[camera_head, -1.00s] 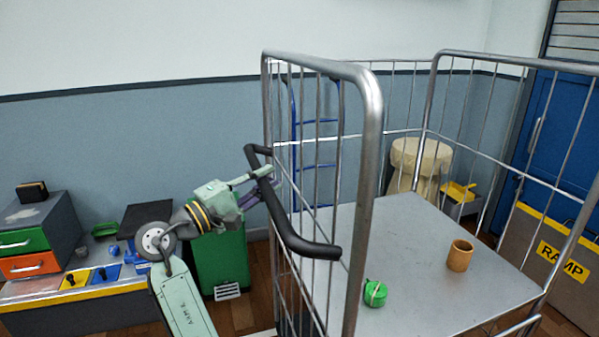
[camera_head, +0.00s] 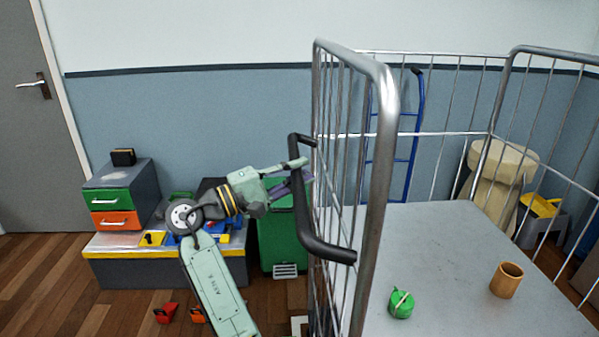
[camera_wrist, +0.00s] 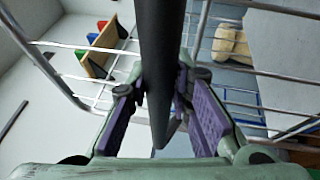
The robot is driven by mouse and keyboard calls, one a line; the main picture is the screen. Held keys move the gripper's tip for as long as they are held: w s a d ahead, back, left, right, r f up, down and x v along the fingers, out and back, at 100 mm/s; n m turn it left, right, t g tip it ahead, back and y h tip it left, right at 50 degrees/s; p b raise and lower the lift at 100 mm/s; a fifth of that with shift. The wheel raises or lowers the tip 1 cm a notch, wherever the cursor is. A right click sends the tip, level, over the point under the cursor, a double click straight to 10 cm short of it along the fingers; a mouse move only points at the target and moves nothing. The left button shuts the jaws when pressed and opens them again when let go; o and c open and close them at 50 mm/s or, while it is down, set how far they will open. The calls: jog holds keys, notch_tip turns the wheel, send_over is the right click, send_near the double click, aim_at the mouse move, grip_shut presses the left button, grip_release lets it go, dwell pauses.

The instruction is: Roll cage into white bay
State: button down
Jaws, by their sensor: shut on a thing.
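The roll cage (camera_head: 385,120) is a silver wire cage with a flat grey deck (camera_head: 450,250), filling the right of the head view. A black handle bar (camera_head: 318,245) is fixed on its near left side. My gripper (camera_head: 300,175) is shut on the upper part of this handle. In the wrist view the black handle (camera_wrist: 160,60) runs between the purple finger pads. On the deck stand a green round item (camera_head: 401,304) with a pale band and a brown cup (camera_head: 506,280). No white bay marking is clearly visible; the cage's wheels are hidden.
A low bench (camera_head: 130,270) with a drawer unit (camera_head: 120,200) stands left against the wall, beside a green bin (camera_head: 280,235). Small red and orange items (camera_head: 166,313) lie on the wooden floor. A blue hand truck (camera_head: 408,150) and a beige sack (camera_head: 500,170) are behind the cage.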

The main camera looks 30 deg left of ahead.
jog(key=c, duration=1.7)
grip_release()
jog(key=shift+s+a, duration=0.2)
jog(key=shift+a, duration=0.1)
jog(key=shift+o, duration=1.3)
jog(key=shift+d, duration=0.1)
jog(key=v, duration=1.2)
jog(key=shift+w, duration=0.15)
